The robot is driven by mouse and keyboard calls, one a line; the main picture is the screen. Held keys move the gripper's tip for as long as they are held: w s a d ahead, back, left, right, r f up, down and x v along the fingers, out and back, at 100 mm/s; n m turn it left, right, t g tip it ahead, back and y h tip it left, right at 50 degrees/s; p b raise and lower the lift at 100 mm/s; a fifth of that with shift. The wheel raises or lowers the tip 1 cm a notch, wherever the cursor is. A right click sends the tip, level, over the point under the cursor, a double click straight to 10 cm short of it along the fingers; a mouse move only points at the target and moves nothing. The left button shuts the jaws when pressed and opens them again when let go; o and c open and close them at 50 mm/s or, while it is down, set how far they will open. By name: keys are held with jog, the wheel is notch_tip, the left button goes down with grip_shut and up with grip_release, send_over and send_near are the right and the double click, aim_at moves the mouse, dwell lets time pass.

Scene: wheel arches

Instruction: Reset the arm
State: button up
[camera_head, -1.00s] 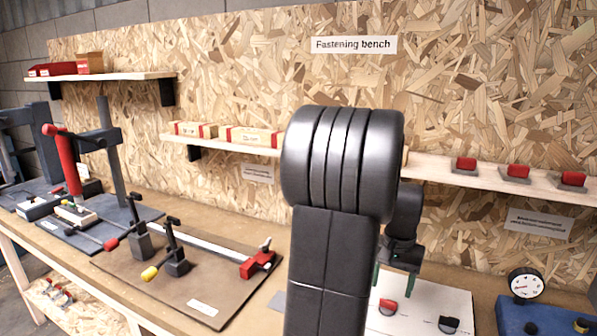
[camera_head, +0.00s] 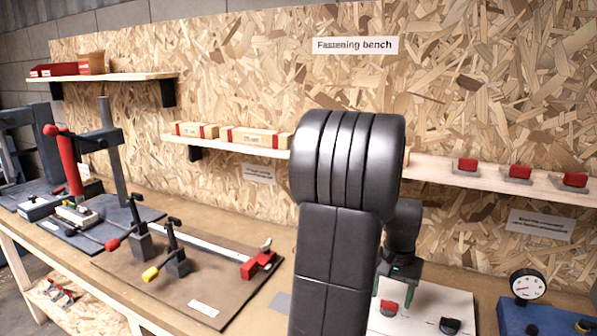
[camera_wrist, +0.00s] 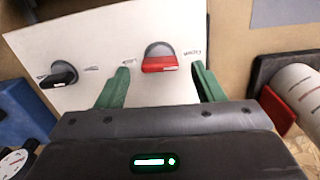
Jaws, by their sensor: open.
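My gripper (camera_wrist: 163,88) has two green fingers, spread apart with nothing between their tips that they grip. In the wrist view a red knob (camera_wrist: 160,63) on a round grey base shows between and beyond the fingers. It sits on a white panel (camera_wrist: 100,28), with a black knob (camera_wrist: 62,75) to its left. In the head view my gripper (camera_head: 388,284) is over the back of the white panel (camera_head: 420,302), behind my large dark arm. The red knob (camera_head: 388,307) and black knob (camera_head: 450,325) show in front of it. My arm hides the panel's left side.
A blue box with a dial gauge (camera_head: 527,285) stands right of the panel. Left lies a brown board (camera_head: 215,290) with toggle clamps and a red-ended bar (camera_head: 262,262). A wooden shelf (camera_head: 450,170) with red-topped parts runs behind my arm.

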notch_tip(320, 180, up, 12)
notch_tip(320, 180, down, 14)
jog(key=shift+s+r, duration=0.1)
jog(key=m+b, duration=0.1)
jog(key=m, duration=0.3)
jog(key=shift+r+m, duration=0.15)
jog(key=shift+m, duration=0.25)
jog(key=m+b, duration=0.1)
jog(key=m, duration=0.4)
jog(key=shift+b, duration=0.35)
notch_tip(320, 180, up, 14)
jog(key=shift+f+p, duration=0.2)
jog(key=shift+p, duration=0.2)
